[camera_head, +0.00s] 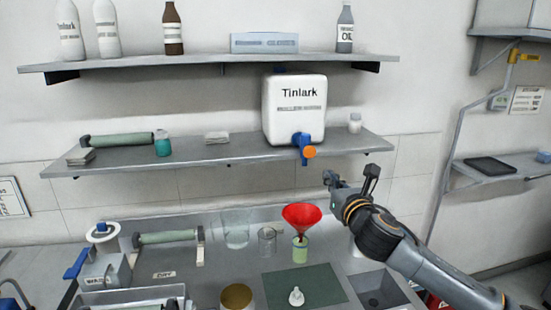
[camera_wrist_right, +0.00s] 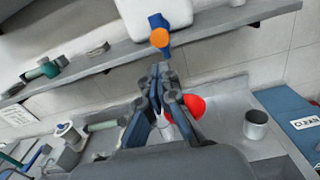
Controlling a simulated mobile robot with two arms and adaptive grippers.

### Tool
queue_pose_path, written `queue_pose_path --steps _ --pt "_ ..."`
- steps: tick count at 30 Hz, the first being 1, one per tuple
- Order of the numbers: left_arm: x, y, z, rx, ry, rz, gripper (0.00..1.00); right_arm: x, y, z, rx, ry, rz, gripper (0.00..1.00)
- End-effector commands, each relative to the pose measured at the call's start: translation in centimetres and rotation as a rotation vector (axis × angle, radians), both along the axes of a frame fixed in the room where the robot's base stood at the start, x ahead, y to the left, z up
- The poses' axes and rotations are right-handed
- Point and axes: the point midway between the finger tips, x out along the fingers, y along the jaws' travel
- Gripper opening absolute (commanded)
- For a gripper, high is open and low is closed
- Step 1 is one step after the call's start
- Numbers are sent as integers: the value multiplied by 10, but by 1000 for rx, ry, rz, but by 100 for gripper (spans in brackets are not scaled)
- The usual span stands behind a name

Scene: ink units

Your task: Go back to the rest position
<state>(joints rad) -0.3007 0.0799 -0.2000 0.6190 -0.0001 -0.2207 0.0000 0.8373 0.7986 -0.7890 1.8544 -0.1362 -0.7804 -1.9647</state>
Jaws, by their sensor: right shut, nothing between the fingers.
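My right gripper (camera_head: 345,181) is raised above the bench, in front of the wall below the lower shelf. In the right wrist view its fingers (camera_wrist_right: 160,80) are together with nothing between them. The right arm comes in from the lower right in the head view. A red funnel (camera_head: 301,214) sits in the top of a small green bottle (camera_head: 300,251), just left of and below the gripper. The funnel (camera_wrist_right: 194,107) shows partly behind the fingers in the wrist view. My left gripper is not clearly seen.
A white Tinlark canister (camera_head: 294,108) with a blue tap (camera_head: 301,141) stands on the lower shelf (camera_head: 222,160), above the gripper. A roller (camera_head: 168,237) lies left.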

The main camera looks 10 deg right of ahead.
Motion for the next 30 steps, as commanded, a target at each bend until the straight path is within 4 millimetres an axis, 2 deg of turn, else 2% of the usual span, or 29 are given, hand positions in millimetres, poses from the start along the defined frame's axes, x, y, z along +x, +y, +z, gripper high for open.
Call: queue_pose_path --steps 2,5,8,12,14,15,18,24,30 --pt "2 0 0 -1 -3 0 76 -8 11 -23 94 47 7 0" --pt "3 -1 0 -1 -6 0 76 -28 30 -69 337 149 -5 0" --pt "4 -1 0 -1 -6 0 76 -63 49 -126 679 289 -67 0" --pt "4 -1 0 -1 -6 0 76 -125 62 -200 1179 469 -254 0" --pt "4 -1 0 -1 -6 0 76 -156 64 -228 1384 529 -370 0" --pt "4 -1 0 -1 -6 0 76 -177 64 -246 1517 561 -461 0" --pt "3 -1 0 -1 -6 0 76 -231 61 -284 1811 601 -707 0" --pt "3 -1 0 -1 -5 0 76 -315 51 -325 2164 552 -1132 0" --pt "2 0 0 -1 -4 0 76 -380 43 -346 2353 425 -1482 0"
